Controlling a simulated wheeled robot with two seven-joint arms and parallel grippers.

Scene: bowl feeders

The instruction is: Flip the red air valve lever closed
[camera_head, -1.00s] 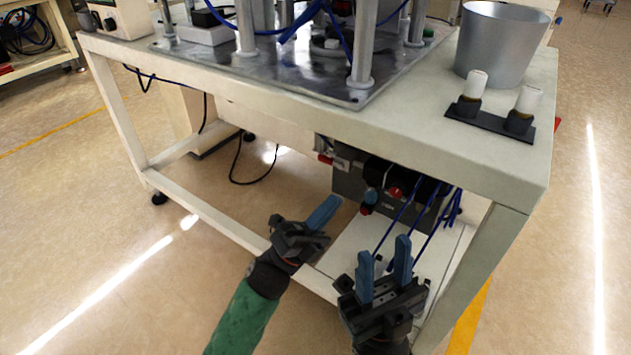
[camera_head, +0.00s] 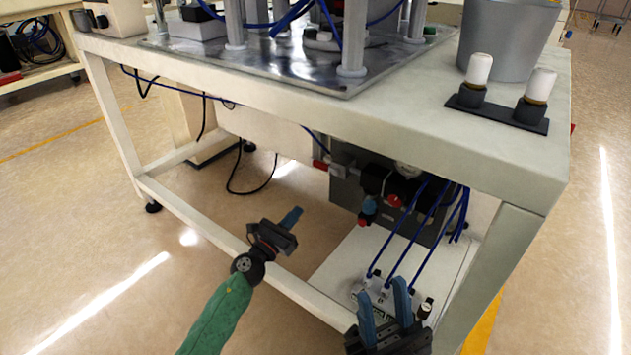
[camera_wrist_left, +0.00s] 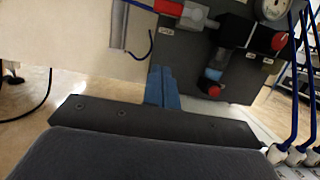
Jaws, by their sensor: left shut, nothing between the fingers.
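The red air valve lever (camera_head: 321,166) is at the left edge of the grey air panel (camera_head: 346,190) under the table. It also shows at the top of the left wrist view (camera_wrist_left: 168,7), beside a grey valve body (camera_wrist_left: 190,16). I cannot tell its exact angle. My left gripper (camera_head: 294,212) is shut and empty, its blue fingers apart from the lever, below and left of it in the head view. In the left wrist view its fingertips (camera_wrist_left: 160,72) point up, below the lever. My right gripper (camera_head: 383,284) is open and empty, low in front of the shelf.
The panel also carries red knobs (camera_wrist_left: 278,41), a gauge (camera_wrist_left: 272,8) and a blue-bodied filter (camera_wrist_left: 209,78). Blue hoses (camera_head: 410,232) run down to fittings on the white shelf plate (camera_head: 335,262). The table's lower rail (camera_head: 205,236) crosses behind my left arm.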

